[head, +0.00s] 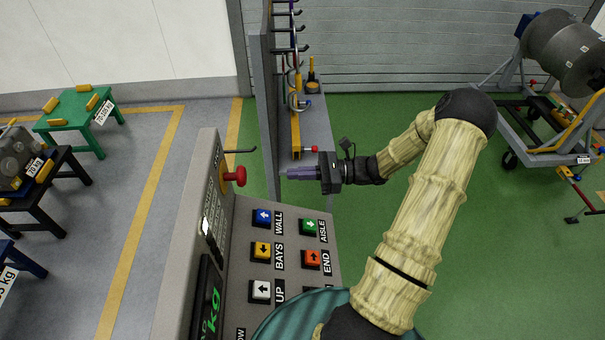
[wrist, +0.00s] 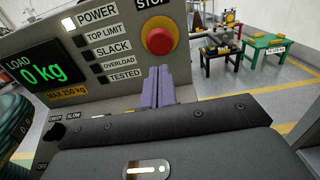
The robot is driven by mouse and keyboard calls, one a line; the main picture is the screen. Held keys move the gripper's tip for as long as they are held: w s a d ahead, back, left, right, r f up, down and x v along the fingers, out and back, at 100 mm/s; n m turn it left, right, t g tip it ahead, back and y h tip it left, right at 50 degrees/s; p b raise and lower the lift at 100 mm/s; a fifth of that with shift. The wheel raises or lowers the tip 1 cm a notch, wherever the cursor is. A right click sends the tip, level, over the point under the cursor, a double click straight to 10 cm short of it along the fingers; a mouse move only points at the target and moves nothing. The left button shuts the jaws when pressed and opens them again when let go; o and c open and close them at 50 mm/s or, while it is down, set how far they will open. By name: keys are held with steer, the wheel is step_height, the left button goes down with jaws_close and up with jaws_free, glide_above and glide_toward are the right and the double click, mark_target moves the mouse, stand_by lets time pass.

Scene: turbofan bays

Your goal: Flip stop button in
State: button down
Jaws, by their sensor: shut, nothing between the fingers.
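The red stop button (head: 236,176) stands out from the upright face of the grey control console (head: 185,235), near its top far corner. In the wrist view the round red button (wrist: 159,40) sits on a yellow plate under the label STOP. My gripper (head: 284,173) is shut and empty, with its purple fingers pointing left toward the button in the head view. A gap shows between the fingertips and the button there. In the wrist view the closed fingers (wrist: 158,84) lie just below the button.
Coloured arrow buttons such as the blue WALL button (head: 264,217) fill the console's sloped top. The load display (wrist: 42,70) reads 0 kg. A grey upright panel with hooks (head: 262,110) stands behind my gripper. Green floor (head: 450,250) lies open to the right.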

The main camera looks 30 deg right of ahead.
steer(key=b+x, duration=0.2)
steer(key=x, duration=0.8)
steer(key=shift+w+b, duration=0.15)
steer(key=shift+b, duration=0.25)
steer(key=shift+a, duration=0.1)
steer(key=shift+w+a+r, duration=0.1)
steer(key=shift+w+a, duration=0.1)
steer(key=shift+a, duration=0.5)
steer(key=p+v, duration=0.4)
steer(key=v, duration=1)
